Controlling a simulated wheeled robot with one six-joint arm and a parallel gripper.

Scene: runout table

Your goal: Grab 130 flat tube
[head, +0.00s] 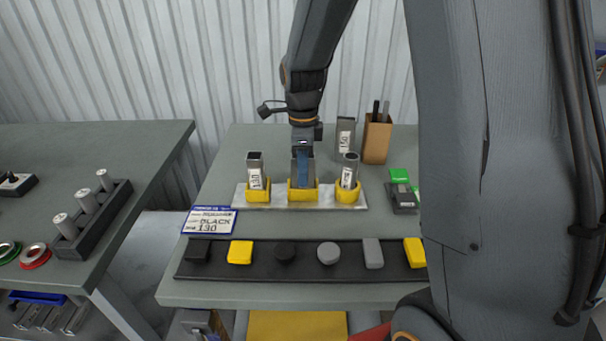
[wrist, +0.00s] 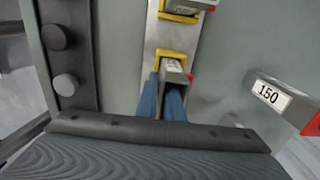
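A metal stand (head: 242,196) holds three grey tubes in yellow cups. My gripper (head: 303,170) is down at the middle tube (head: 293,172), with a blue finger in front of it. In the wrist view the blue fingers of my gripper (wrist: 164,100) lie close against this open-topped tube (wrist: 174,72); whether they press on it is unclear. Its label is mostly hidden. The left tube (head: 255,170) and right tube (head: 349,171) carry labels too small to read surely; the right one leans slightly. A sign (head: 209,221) reads BLACK 130.
A larger tube (head: 345,140) stands behind the stand; in the wrist view a tube marked 150 (wrist: 268,95) is at right. A brown pen holder (head: 376,140) stands back right. A black tray (head: 220,272) of caps lies in front. A side table (head: 60,165) is left.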

